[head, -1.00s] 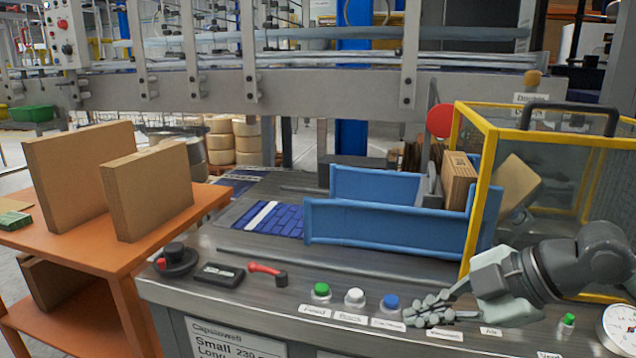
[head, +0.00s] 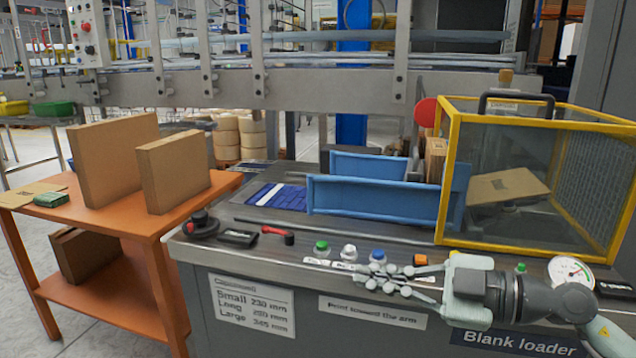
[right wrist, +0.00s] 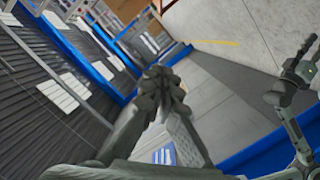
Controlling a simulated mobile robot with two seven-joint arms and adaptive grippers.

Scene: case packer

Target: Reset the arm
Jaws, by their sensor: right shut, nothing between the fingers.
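My right gripper (head: 385,280) is shut and empty. In the head view it reaches in from the lower right and points left, in front of the button row on the blank loader's front edge. Its closed fingers also show in the right wrist view (right wrist: 162,90). A green button (head: 321,247), a white button (head: 348,251) and a blue button (head: 377,255) stand just behind the fingertips. An orange button (head: 420,260) is behind the gripper. I cannot tell whether the fingers touch anything. In the head view, the left gripper does not show.
A yellow-framed clear guard (head: 447,165) stands at the right with a tilted cardboard piece (head: 508,186) behind its panel. Blue rails (head: 375,199) cross the loader. A red-handled lever (head: 272,230) and a gauge (head: 572,272) sit on top. An orange table (head: 140,228) with cardboard boxes (head: 115,160) is left.

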